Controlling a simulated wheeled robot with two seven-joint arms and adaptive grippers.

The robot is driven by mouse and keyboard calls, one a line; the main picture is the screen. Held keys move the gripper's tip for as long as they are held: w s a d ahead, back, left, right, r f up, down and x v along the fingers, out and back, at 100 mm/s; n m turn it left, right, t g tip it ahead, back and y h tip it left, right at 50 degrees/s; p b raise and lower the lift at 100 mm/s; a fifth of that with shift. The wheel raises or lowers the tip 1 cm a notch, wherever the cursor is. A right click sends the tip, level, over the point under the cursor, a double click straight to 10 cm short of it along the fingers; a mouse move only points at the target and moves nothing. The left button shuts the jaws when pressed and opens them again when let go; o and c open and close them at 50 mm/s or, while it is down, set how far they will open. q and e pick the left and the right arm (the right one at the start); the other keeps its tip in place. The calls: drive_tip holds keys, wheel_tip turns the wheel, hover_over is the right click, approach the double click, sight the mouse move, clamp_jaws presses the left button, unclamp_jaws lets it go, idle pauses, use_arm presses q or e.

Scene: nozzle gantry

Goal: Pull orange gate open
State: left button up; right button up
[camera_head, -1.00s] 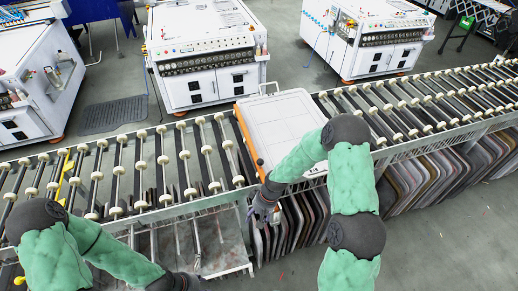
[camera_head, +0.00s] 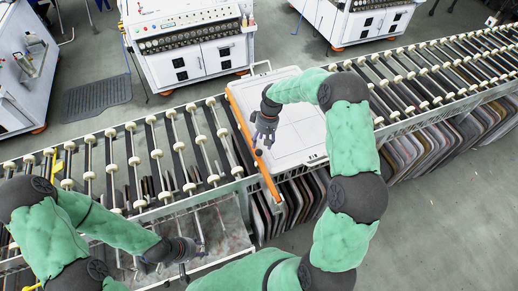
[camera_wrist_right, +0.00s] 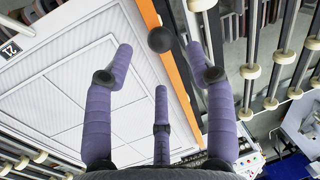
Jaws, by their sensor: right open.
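The orange gate is a long orange bar (camera_head: 268,178) along the left edge of a white panel (camera_head: 310,135) on the roller line. Its lower end reaches the line's front edge. A small dark ball knob (camera_head: 258,152) sits on the bar. My right gripper (camera_head: 263,138) is over the bar and the panel's left side, beside the knob. In the right wrist view its purple fingers (camera_wrist_right: 160,72) are spread and empty, with the knob (camera_wrist_right: 160,39) just beyond them and the orange bar (camera_wrist_right: 178,65) behind. My left gripper (camera_head: 203,247) is low over the front shelf; its fingers are too small to read.
Roller conveyors (camera_head: 150,160) run left and right of the panel. White machines (camera_head: 190,45) stand behind on the floor. Several thin panels stand in racks (camera_head: 440,150) below the line. A grey mat (camera_head: 97,98) lies on the floor at left.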

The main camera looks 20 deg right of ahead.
sight(259, 150)
drive_tip(key=shift+a+f, duration=0.2)
drive_tip(key=shift+f, duration=0.8)
drive_tip(key=shift+a+f, duration=0.15)
drive_tip(key=shift+f, duration=0.9)
drive_tip(key=shift+a+f, duration=0.2)
drive_tip(key=shift+f, duration=0.8)
clamp_jaws()
